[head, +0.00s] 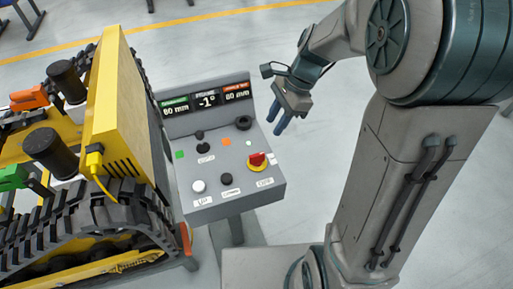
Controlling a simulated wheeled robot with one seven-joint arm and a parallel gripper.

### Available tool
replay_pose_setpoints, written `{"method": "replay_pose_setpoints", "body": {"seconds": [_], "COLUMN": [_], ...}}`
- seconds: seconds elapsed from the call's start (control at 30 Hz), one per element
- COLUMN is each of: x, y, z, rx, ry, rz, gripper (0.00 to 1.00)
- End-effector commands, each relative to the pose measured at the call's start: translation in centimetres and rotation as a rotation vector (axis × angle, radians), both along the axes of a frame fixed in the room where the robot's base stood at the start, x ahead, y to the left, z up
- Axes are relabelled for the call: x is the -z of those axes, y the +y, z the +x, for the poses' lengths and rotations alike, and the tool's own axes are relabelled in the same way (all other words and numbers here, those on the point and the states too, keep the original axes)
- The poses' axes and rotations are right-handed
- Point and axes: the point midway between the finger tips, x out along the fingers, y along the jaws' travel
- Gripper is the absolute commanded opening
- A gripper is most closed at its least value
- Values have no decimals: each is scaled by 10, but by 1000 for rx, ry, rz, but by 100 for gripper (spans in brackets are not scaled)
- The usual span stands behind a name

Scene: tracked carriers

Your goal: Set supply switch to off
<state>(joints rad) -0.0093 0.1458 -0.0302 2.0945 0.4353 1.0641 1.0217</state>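A grey control console (222,206) stands on a post in the middle of the head view. A red rotary switch on a yellow base (257,160) sits at the right of its sloped panel; it is the likely supply switch, but the small labels are too blurred to read. The red handle looks slanted, and its exact setting is unclear. My gripper (278,120) hangs above and to the right of the panel, its blue fingers pointing down with a gap between them. It appears open and empty, apart from the switch.
The panel also carries a white button (199,186), black knobs (226,179) and a display (206,98) along its back. A yellow tracked carrier (120,95) stands close on the left. Open grey floor lies behind the console.

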Motion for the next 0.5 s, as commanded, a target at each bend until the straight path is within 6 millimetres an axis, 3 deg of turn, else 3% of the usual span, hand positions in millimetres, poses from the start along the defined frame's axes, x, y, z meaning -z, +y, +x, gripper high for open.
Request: {"method": "replay_pose_setpoints", "body": {"seconds": [0.17,0.5], "x": [18,85], "y": [8,35], "z": [-2,-10], "rx": [6,2], "ry": [10,10], "rz": [2,0], "gripper": [33,33]}}
